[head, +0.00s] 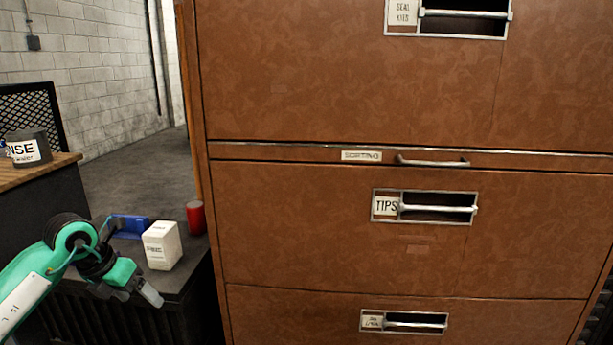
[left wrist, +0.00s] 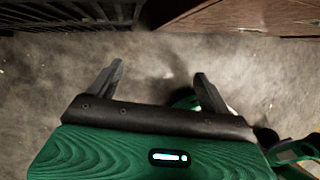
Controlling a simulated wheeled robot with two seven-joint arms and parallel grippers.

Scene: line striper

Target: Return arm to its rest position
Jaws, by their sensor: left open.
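My left arm comes in from the left in the head view, and its gripper (head: 138,293) hangs in front of a low dark table, left of the brown cabinet. My right gripper is not identifiable in either view.
A brown cabinet (head: 300,240) with closed drawers fills the right. On the low dark table (head: 185,275) stand a white box (head: 162,246), a red cup (head: 196,217) and a blue object (head: 129,226). A labelled dark container (head: 28,148) stands on a wooden-topped bench (head: 60,164).

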